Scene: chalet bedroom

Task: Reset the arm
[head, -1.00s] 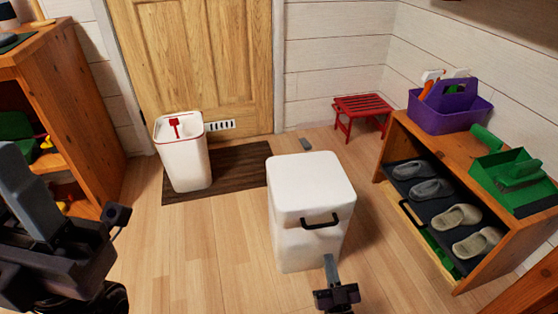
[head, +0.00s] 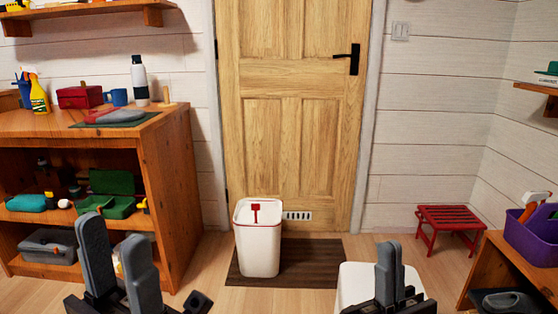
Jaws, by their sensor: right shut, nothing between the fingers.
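My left gripper (head: 118,262) is at the lower left of the head view, pointing up, in front of the wooden shelf unit. Its two grey fingers stand apart with nothing between them. My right gripper (head: 389,272) is at the bottom right of centre, pointing up, with its fingers together and empty. It is in front of the white box (head: 354,282) and hides part of it. Only part of that box's top shows.
A white bin (head: 257,250) with a red rim stands on a dark mat (head: 312,257) before the wooden door (head: 293,130). A shelf unit (head: 172,190) holding several items is at left. A red stool (head: 448,228) and a low shelf (head: 488,266) with a purple caddy (head: 533,236) are at right.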

